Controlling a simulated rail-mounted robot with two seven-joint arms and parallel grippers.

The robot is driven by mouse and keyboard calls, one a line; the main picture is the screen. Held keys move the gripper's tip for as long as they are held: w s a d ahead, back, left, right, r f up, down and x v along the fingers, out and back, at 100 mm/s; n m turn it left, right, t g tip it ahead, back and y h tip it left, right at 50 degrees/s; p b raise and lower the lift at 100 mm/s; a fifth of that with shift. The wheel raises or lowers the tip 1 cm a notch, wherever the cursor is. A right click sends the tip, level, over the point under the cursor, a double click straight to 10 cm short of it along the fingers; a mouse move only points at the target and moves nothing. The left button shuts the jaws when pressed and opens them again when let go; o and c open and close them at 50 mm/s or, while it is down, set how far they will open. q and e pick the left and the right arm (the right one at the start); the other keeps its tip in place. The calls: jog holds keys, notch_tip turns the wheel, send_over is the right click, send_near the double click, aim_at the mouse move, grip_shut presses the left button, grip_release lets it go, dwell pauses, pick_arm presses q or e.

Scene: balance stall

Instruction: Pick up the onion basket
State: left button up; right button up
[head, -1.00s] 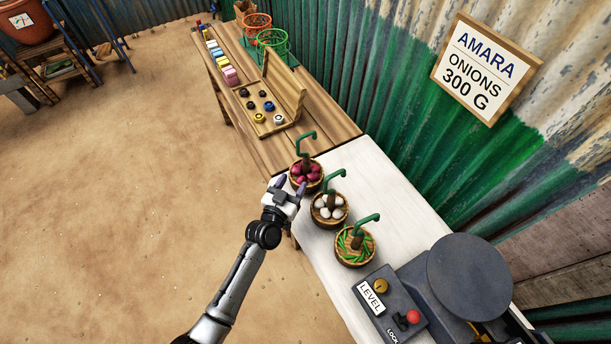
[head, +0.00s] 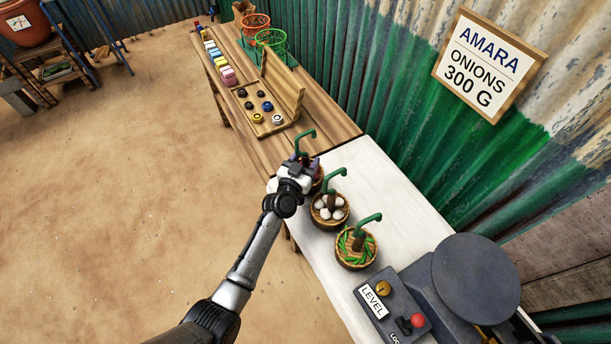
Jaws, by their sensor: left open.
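The onion basket (head: 319,181) is a small round basket with purple onions and a green hooked handle (head: 306,136). It stands on the white table, the farthest of three baskets in a row. My left gripper (head: 303,160) is open at this basket, over its near left side, and hides most of the basket and onions. I cannot tell whether its fingers are around the handle's post or only beside it. My right gripper is not in view.
A basket of white bulbs (head: 319,222) and one of green pods (head: 343,254) stand close by on the white table (head: 400,200). A grey scale (head: 476,279) is at the right. A wooden weight box (head: 283,121) stands behind.

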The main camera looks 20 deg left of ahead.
pick_arm(q)
jog(key=shift+c, duration=0.4)
grip_shut()
